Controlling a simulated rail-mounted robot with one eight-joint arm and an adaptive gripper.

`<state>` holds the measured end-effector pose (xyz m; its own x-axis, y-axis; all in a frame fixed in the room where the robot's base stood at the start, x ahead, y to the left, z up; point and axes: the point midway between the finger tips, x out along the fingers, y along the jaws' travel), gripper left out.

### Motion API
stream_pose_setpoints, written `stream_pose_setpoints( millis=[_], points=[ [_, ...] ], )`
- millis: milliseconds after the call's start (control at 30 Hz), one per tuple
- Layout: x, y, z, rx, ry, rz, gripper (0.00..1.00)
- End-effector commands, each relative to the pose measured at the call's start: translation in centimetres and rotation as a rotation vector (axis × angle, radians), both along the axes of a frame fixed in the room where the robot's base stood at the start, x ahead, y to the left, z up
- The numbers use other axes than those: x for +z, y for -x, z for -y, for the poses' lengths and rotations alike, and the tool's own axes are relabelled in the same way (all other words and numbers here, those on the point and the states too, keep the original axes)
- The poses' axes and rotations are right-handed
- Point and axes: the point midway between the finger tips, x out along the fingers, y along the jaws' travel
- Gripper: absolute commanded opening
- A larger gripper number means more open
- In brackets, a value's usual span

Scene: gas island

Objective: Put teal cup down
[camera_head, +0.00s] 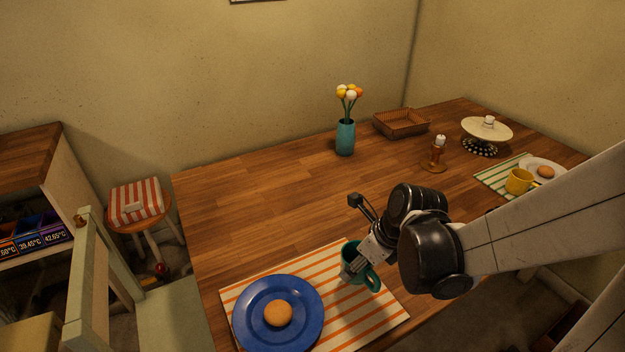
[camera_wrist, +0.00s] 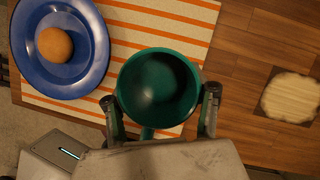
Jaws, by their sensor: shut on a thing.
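The teal cup (camera_head: 352,262) is upright over the right part of an orange-striped placemat (camera_head: 240,289), to the right of a blue plate (camera_head: 246,335). My gripper (camera_head: 352,270) is shut on the cup, partly covering it in the head view. In the wrist view, the fingers (camera_wrist: 162,104) are on both sides of the cup (camera_wrist: 158,60), which looks empty. The cup's handle shows at its lower right in the head view. Whether its base touches the placemat I cannot tell.
A round bun (camera_head: 278,313) lies on the blue plate. A teal vase with flowers (camera_head: 345,138), a wicker basket (camera_head: 401,123), a candle holder (camera_head: 437,158), a cake stand (camera_head: 486,130) and a yellow cup (camera_head: 519,182) stand farther back. The table's middle (camera_head: 270,200) is clear.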

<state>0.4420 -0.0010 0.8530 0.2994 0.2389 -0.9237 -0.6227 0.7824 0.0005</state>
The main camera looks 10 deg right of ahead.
Motion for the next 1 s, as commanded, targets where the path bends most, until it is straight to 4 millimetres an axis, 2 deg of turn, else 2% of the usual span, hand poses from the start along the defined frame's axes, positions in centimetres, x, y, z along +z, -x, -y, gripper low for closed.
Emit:
stream_pose_setpoints(
  millis=[167,500,967,1000],
  points=[
    [-0.6,-0.4,0.4,0.001,0.0,0.0,0.21],
    [-4.2,-0.4,0.4,0.001,0.0,0.0,0.21],
    [-4.7,-0.3,0.4,0.001,0.0,0.0,0.21],
    [-4.8,-0.3,0.4,0.001,0.001,-0.001,0.55]
  ],
)
